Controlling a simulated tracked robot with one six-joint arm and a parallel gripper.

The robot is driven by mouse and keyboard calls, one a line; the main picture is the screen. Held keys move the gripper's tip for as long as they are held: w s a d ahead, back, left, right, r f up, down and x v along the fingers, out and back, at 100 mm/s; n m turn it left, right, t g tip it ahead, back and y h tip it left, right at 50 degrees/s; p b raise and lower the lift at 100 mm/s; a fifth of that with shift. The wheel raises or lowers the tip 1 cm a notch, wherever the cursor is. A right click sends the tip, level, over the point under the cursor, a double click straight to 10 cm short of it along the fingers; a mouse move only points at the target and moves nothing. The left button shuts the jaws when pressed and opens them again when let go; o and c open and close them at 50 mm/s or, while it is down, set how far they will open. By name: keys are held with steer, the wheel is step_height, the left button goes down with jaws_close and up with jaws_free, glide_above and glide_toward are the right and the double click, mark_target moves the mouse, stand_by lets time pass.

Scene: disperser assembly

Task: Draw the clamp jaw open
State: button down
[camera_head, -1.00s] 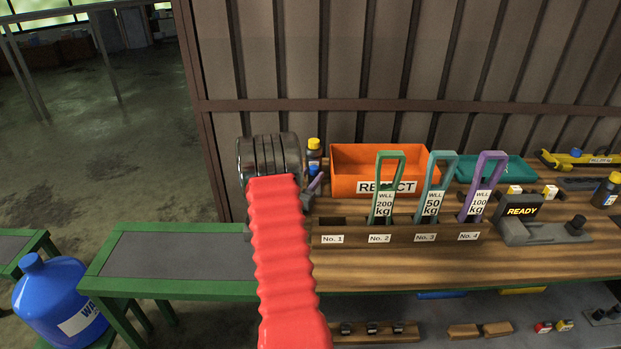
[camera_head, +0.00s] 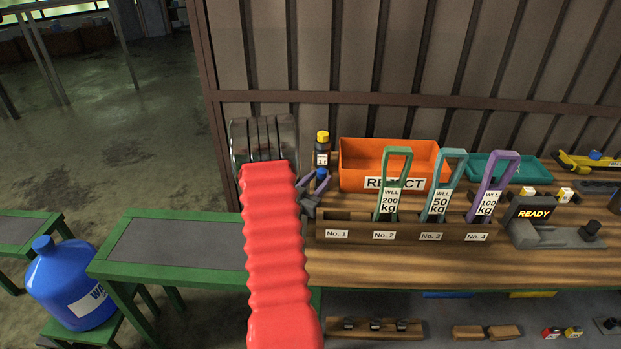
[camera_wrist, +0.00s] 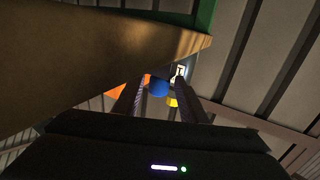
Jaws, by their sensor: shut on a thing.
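A small blue knob (camera_head: 322,173) shows at the left end of the wooden bench, among purple-grey prongs and grey parts. It also shows in the wrist view as a round blue ball (camera_wrist: 158,87) between two dark ribbed fingers. My gripper (camera_wrist: 160,92) is shut on this blue knob. The clamp's jaw cannot be made out; my arm and fingers cover much of this spot.
A black bottle with a yellow cap (camera_head: 322,148) stands just behind the knob. An orange REJECT bin (camera_head: 355,165) is to the right. A wooden rack (camera_head: 405,230) in front holds green, teal and purple tagged handles. A green-framed side table (camera_head: 170,244) lies left.

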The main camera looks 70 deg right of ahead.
steer(key=shift+s+a, duration=0.15)
steer(key=shift+a, duration=0.1)
steer(key=c, duration=1.4)
jaws_free()
steer(key=shift+w+a, duration=0.2)
steer(key=shift+a, duration=0.2)
steer(key=w+a, duration=0.1)
steer(key=a, duration=1.2)
steer(key=shift+w, duration=0.4)
